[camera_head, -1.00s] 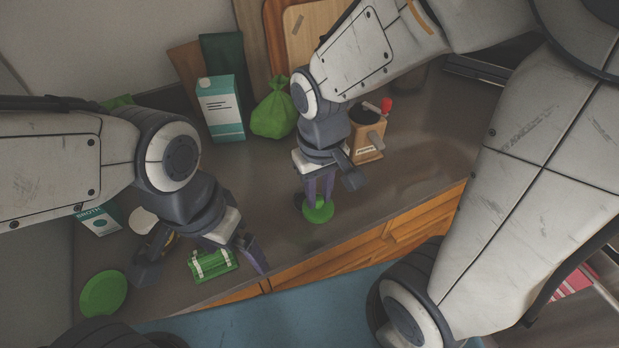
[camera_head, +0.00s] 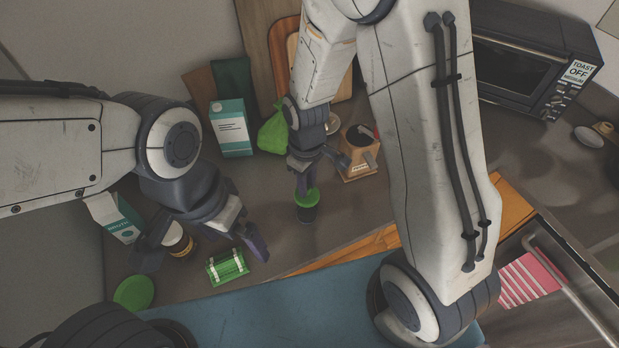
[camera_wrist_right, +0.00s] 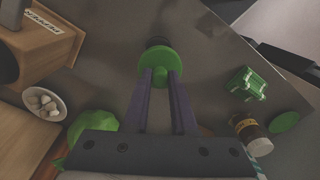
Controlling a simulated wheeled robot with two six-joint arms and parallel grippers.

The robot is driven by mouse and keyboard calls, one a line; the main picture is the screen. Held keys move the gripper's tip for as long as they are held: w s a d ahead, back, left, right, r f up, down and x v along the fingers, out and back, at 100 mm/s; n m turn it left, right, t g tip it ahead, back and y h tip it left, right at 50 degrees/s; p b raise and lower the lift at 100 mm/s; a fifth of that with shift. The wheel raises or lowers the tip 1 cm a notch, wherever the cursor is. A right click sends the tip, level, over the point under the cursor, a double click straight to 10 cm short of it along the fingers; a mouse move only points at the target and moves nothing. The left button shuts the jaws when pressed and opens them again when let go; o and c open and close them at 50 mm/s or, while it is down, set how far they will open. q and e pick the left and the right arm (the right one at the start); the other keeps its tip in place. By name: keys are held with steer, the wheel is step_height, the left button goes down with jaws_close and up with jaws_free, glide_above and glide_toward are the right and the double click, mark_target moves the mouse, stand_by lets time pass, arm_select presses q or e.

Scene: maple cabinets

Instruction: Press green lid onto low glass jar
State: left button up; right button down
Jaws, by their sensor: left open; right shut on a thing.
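My right gripper (camera_head: 305,190) is shut on the green lid (camera_head: 309,200) and points down over the counter. The low glass jar (camera_head: 306,214) looks dark and shows just below the lid. In the right wrist view the lid (camera_wrist_right: 157,62) hides most of the jar (camera_wrist_right: 157,42), whose dark edge shows past the lid's far side. I cannot tell whether lid and jar touch.
A green strapped block (camera_head: 227,267) and a green disc (camera_head: 133,292) lie at the front left. A wooden grinder (camera_head: 359,158), a green bag (camera_head: 274,133) and a carton (camera_head: 231,128) stand behind. A small bowl (camera_wrist_right: 44,103) is near the grinder. Counter right of the jar is clear.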

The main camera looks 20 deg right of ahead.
steer(key=shift+w+f, duration=0.2)
stand_by(0.4)
steer(key=b, duration=0.4)
glide_above(307, 209)
step_height(307, 209, down, 5)
steer(key=shift+f, duration=0.75)
steer(key=shift+f+b, duration=0.25)
steer(key=shift+b, duration=0.2)
steer(key=shift+s+f, duration=0.1)
stand_by(1.1)
steer(key=c, duration=0.6)
jaws_free()
steer(key=shift+c, duration=0.2)
